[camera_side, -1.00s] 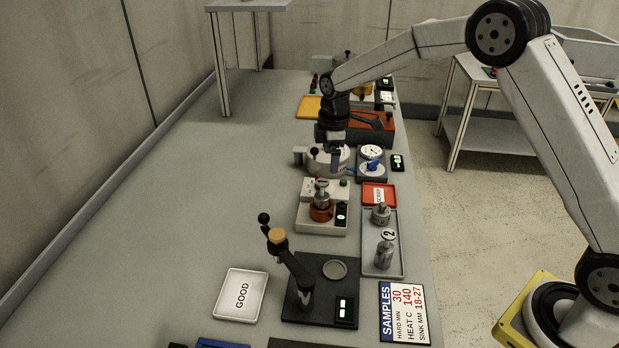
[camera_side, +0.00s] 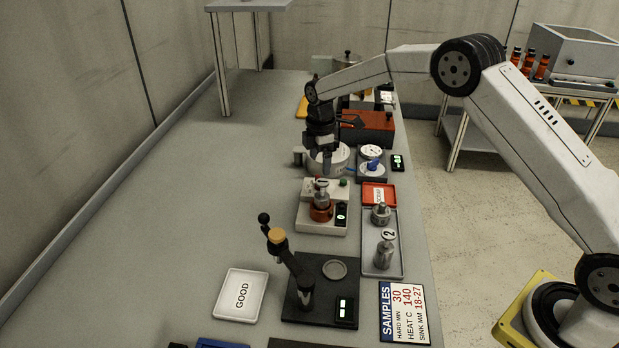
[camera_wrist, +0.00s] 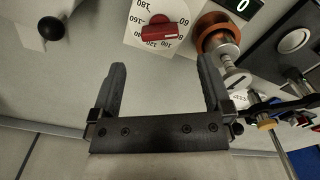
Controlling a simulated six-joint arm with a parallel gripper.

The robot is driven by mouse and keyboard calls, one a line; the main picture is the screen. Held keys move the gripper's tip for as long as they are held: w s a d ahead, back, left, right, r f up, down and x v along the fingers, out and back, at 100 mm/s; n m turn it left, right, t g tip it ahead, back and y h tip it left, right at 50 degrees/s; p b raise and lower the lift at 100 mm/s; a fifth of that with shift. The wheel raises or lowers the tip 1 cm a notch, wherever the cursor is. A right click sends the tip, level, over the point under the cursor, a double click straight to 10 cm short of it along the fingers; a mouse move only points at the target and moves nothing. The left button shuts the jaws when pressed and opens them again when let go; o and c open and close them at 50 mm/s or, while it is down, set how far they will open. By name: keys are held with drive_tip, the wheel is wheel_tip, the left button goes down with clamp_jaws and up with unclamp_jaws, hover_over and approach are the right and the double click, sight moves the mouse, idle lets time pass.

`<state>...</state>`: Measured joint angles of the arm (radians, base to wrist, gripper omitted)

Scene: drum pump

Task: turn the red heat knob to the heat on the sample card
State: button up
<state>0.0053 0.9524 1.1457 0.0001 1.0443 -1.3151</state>
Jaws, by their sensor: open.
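The red heat knob (camera_wrist: 160,31) shows in the wrist view as a bar lying nearly level across a white dial with numbers. 160 and 180 are readable at its left; I cannot tell which number its pointer marks. My gripper (camera_wrist: 162,70) is open and empty, its fingers apart and pointing toward the dial, with the knob beyond their tips and no contact seen. In the side view my gripper (camera_side: 324,160) hangs behind the cream heater unit (camera_side: 310,226). The sample card (camera_side: 405,312) at the front right reads HEAT C 140.
An orange ring with a metal piece (camera_side: 320,208) stands on the heater, close to the knob. A grey tray (camera_side: 383,268) with metal pieces lies to the right. A black lever stand (camera_side: 303,290) and the GOOD tray (camera_side: 241,295) are in front. The left table is clear.

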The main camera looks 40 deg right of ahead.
sight(319, 177)
drive_tip(key=shift+f, duration=2.95)
drive_tip(key=c, duration=1.3)
